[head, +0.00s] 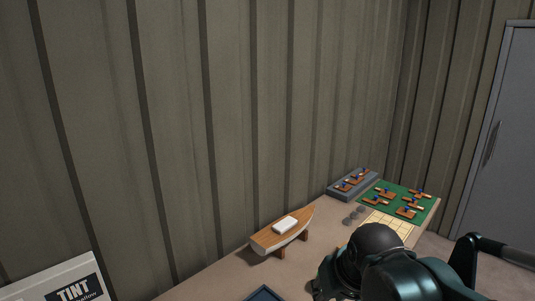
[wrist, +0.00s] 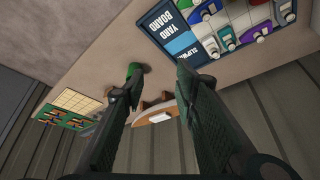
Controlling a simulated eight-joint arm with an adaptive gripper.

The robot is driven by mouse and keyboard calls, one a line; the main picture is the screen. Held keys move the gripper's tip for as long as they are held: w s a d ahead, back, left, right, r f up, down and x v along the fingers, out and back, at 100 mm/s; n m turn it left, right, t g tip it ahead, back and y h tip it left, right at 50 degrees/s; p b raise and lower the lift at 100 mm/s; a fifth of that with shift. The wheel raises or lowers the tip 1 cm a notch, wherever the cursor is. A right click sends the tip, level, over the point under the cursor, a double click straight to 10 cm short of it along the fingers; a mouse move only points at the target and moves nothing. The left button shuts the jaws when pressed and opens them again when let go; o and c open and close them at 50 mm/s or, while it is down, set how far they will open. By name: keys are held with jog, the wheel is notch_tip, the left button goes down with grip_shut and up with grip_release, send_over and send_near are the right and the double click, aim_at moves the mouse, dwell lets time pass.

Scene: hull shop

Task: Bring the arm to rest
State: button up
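My gripper (wrist: 158,80) shows in the wrist view with its two dark fingers spread apart. My dark arm (head: 385,265) fills the lower right of the head view; the fingers cannot be made out there.
A wooden boat model (head: 281,236) with a white block (head: 285,226) stands on the table (head: 205,282). A green mat (head: 391,190) with small wooden pieces and a grey tray (head: 340,191) lie farther back. A yard board (wrist: 181,44) holds coloured items. A corrugated wall (head: 230,110) runs behind.

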jog(key=s+d+m+t, duration=0.1)
jog(key=s+d+t, duration=0.1)
jog(key=s+d, duration=0.4)
jog(key=shift+s+d+h, duration=0.35)
jog(key=shift+h, duration=0.05)
